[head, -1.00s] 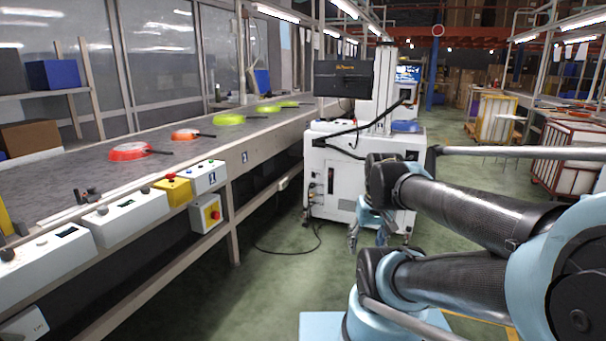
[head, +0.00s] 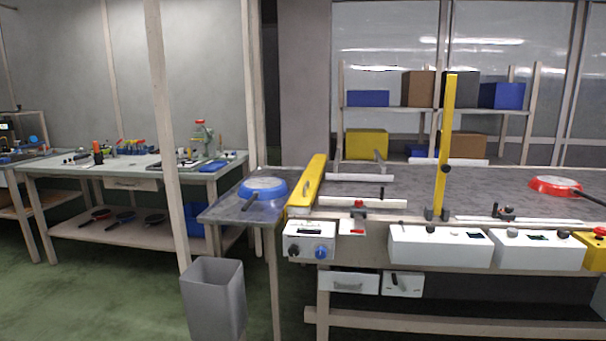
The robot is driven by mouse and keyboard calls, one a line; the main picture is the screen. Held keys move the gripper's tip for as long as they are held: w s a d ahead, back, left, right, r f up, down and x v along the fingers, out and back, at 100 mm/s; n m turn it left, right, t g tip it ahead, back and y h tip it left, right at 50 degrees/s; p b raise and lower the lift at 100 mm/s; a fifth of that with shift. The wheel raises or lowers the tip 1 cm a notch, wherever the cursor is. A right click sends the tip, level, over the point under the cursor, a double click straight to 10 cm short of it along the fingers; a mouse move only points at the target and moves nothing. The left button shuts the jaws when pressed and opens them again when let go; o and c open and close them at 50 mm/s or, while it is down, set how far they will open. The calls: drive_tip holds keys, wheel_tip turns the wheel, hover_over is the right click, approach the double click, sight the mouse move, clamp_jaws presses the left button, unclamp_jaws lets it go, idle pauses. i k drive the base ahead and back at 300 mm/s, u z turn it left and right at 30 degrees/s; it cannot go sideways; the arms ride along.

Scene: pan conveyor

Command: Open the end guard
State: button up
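A yellow guard bar (head: 307,186) with a small handle lies across the left end of the conveyor (head: 400,184), in the middle of the head view. It looks lowered, close to the belt surface. A second yellow bar (head: 446,135) stands upright further right on the conveyor's front edge. A blue pan (head: 262,188) lies on the end table just left of the lowered bar, its handle pointing to the front left. A red pan (head: 553,185) lies on the belt at the far right. My gripper and arm are not in view now.
Control boxes (head: 440,246) line the conveyor's front edge, with a dial box (head: 308,241) below the lowered bar. A grey bin (head: 213,299) stands on the floor before the end table. A workbench (head: 130,170) with tools stands at the left. Green floor is clear at front left.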

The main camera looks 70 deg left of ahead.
sight(313, 172)
drive_tip(key=u, duration=2.8)
drive_tip(key=k, duration=0.6)
drive_tip(key=u, duration=0.45)
drive_tip(key=i, duration=1.7)
drive_tip(key=z, duration=0.55)
